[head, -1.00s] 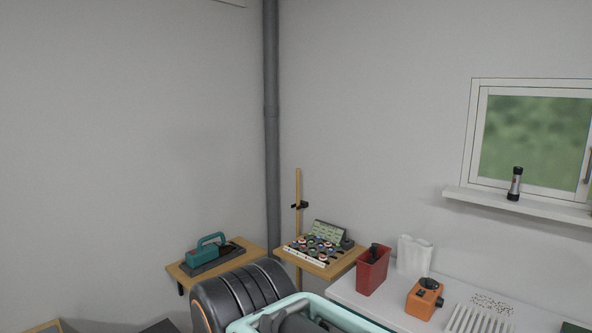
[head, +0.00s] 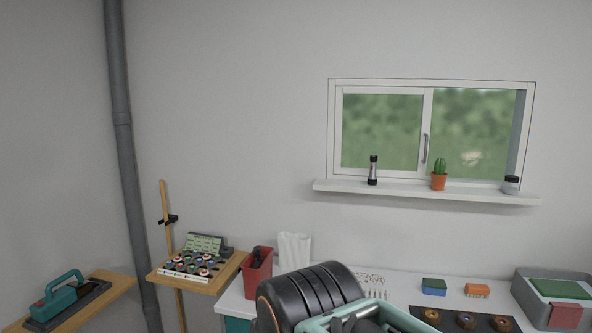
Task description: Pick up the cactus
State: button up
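The cactus (head: 440,166) is small and green, upright in an orange pot (head: 439,182). It stands on the white window sill (head: 470,194), in front of the window and right of its middle frame. My arm shows at the bottom of the head view as a dark ribbed link and teal parts. It is below and left of the cactus, well apart from it. My gripper's fingers do not show.
On the sill, a flashlight (head: 373,170) stands left of the cactus and a dark-lidded jar (head: 511,184) right of it. Below, the white counter (head: 400,287) holds a red bin (head: 257,273), sponges (head: 434,286) and a grey box (head: 530,297). A wooden shelf (head: 195,281) is at left.

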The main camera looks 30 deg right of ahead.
aim_at(438, 176)
jog(key=z, duration=1.75)
jog(key=i+l+z, duration=0.1)
jog(key=i+l, duration=0.15)
jog(key=i, duration=0.15)
